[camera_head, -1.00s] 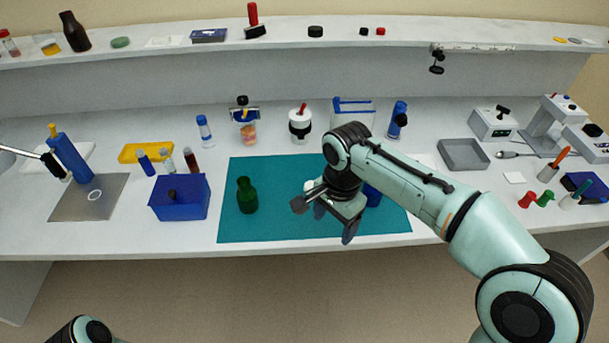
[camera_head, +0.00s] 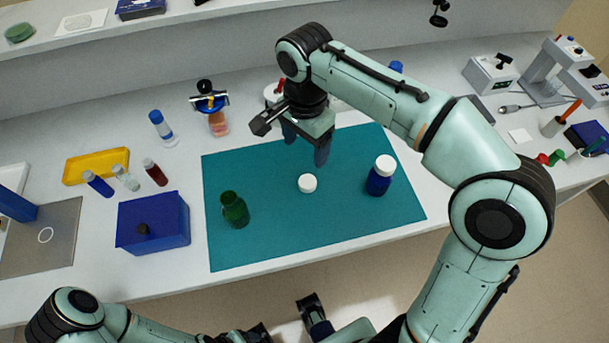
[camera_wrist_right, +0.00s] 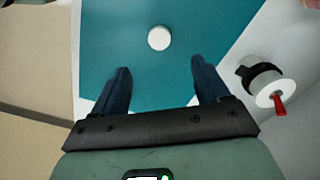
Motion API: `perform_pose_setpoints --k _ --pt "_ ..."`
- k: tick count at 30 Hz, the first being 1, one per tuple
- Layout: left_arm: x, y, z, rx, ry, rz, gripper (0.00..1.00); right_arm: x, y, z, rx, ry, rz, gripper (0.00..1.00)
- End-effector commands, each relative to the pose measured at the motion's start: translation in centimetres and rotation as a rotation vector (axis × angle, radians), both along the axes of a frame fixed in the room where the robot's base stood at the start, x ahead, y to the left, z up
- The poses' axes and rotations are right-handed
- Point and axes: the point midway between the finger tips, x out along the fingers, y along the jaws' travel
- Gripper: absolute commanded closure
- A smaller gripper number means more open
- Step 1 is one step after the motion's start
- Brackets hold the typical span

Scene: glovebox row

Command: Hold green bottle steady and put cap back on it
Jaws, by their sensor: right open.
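The green bottle (camera_head: 235,212) stands uncapped on the left part of the teal mat (camera_head: 330,225). A white cap (camera_head: 307,183) lies on the mat to its right; it also shows in the right wrist view (camera_wrist_right: 159,38), ahead of the fingers. My right gripper (camera_head: 306,147) is open and empty, above the mat's back part, behind the cap in the head view. Its two blue fingers also show in the right wrist view (camera_wrist_right: 160,72). My left gripper (camera_head: 315,316) shows only partly at the bottom edge, in front of the table, and its opening is unclear.
A blue bottle with a white lid (camera_head: 378,182) stands on the mat's right part. A blue box (camera_head: 153,222) stands left of the mat, with small vials and a yellow tray (camera_head: 95,164) behind it. A white jar with a red handle (camera_wrist_right: 262,82) is beside the mat.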

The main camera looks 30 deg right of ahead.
Motion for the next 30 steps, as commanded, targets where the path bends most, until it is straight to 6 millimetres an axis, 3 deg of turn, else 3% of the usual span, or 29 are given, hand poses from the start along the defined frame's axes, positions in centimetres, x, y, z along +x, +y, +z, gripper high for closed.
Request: perform_pose_setpoints --k 7,15,19,30 --pt "0.0 0.0 -0.2 0.001 -0.002 0.001 0.30 0.0 0.0 -0.9 0.000 0.001 0.000 0.25" --pt "0.5 0.0 -1.3 0.003 -0.020 0.004 0.30 -0.1 -0.1 -6.0 -0.001 0.004 0.000 0.25" --pt "0.6 0.1 -1.6 0.005 -0.025 0.006 0.30 0.0 -0.1 -7.7 -0.001 0.003 0.000 0.25" --pt "0.7 0.0 -1.6 0.004 -0.028 0.006 0.30 0.0 -0.1 -8.2 0.000 0.000 0.000 0.25"
